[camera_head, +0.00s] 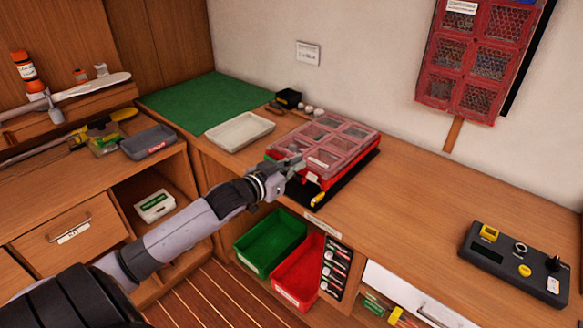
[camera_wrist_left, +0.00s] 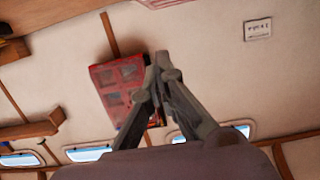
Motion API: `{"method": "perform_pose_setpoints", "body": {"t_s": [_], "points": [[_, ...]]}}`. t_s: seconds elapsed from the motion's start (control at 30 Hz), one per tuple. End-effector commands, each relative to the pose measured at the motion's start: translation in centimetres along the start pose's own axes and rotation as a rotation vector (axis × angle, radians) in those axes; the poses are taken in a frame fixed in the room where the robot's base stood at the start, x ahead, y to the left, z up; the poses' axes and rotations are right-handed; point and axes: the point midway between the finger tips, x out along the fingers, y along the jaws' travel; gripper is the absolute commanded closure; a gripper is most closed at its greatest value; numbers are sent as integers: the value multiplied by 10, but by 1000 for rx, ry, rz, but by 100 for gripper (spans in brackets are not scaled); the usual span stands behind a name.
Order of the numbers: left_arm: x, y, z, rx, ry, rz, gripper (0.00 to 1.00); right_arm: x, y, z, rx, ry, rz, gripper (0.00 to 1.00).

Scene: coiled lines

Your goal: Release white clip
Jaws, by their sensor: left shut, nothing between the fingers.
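A red organizer case (camera_head: 340,140) with clear lids over several compartments lies on the wooden worktop. I cannot surely make out a white clip; a small pale patch (camera_head: 318,163) shows at the case's near left part. My left gripper (camera_head: 296,163) is at the near left corner of the case and partly covers it. I cannot tell if it touches. In the left wrist view, the fingers (camera_wrist_left: 160,62) meet at the tips with nothing between them. That view looks at the wall, and no clip shows in it. My right gripper is not in view.
A white tray (camera_head: 240,132) and green mat (camera_head: 205,103) lie left of the case. A yellow-ended item (camera_head: 318,200) is at its front. A dark control box (camera_head: 515,265) stands right. Green (camera_head: 270,243) and red (camera_head: 299,272) bins sit below. Worktop between case and box is clear.

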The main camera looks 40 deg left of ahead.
Motion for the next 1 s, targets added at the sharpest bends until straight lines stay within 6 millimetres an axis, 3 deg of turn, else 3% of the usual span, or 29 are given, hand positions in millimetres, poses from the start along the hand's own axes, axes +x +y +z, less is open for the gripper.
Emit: {"method": "perform_pose_setpoints", "body": {"t_s": [0.23,0.83,0.93,1.0], "points": [[-19,0,-4,-1,-1,0,100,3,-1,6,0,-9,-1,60],[-20,0,-5,-1,0,-1,100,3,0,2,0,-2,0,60],[-18,-6,7,-5,-16,-14,100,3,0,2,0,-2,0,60],[-15,-15,29,-10,-48,-39,100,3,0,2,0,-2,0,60]]}}
